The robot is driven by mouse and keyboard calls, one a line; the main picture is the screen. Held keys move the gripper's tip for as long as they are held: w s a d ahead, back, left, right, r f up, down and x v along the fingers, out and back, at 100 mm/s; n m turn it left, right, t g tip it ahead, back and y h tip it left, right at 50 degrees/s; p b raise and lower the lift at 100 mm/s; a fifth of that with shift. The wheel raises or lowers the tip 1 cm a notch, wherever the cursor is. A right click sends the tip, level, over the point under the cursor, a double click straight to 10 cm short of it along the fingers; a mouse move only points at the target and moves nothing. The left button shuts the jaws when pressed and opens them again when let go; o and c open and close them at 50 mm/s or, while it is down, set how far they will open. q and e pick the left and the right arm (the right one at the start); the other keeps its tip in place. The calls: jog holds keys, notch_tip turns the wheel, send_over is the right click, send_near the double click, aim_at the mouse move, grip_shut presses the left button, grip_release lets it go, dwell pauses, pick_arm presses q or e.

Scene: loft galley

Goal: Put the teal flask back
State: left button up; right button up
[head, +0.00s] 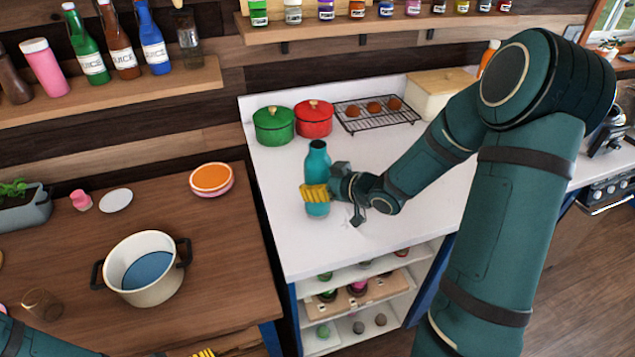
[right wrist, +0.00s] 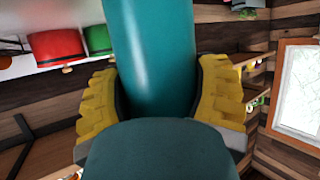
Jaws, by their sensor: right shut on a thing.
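The teal flask (head: 318,160) is upright over the white counter, in front of the green and red pots. My right gripper (head: 318,192) is shut on its lower body, with yellow finger pads around it. In the right wrist view the flask (right wrist: 152,50) fills the middle between the two pads of the gripper (right wrist: 158,100). I cannot tell whether its base touches the counter. Only the yellow fingertips of my left gripper (head: 204,353) show at the bottom edge of the head view; the rest is cut off.
A green pot (head: 273,126), a red pot (head: 314,118), a cooling rack (head: 376,111) and a bread box (head: 440,92) line the counter's back. A wall shelf (head: 110,95) at left holds several bottles. A cream pot (head: 145,268) stands on the wooden table. The counter's front is mostly clear.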

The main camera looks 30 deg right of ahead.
jog(key=shift+f, duration=0.15)
jog(key=o, duration=1.4)
jog(key=shift+c, duration=0.2)
jog(key=shift+s+d+r, duration=0.15)
jog(key=shift+s+r, duration=0.05)
jog(key=shift+r, duration=0.1)
jog(key=p+v, duration=0.2)
jog(key=v, duration=0.9)
jog(key=shift+s, duration=0.2)
jog(key=shift+d, duration=0.1)
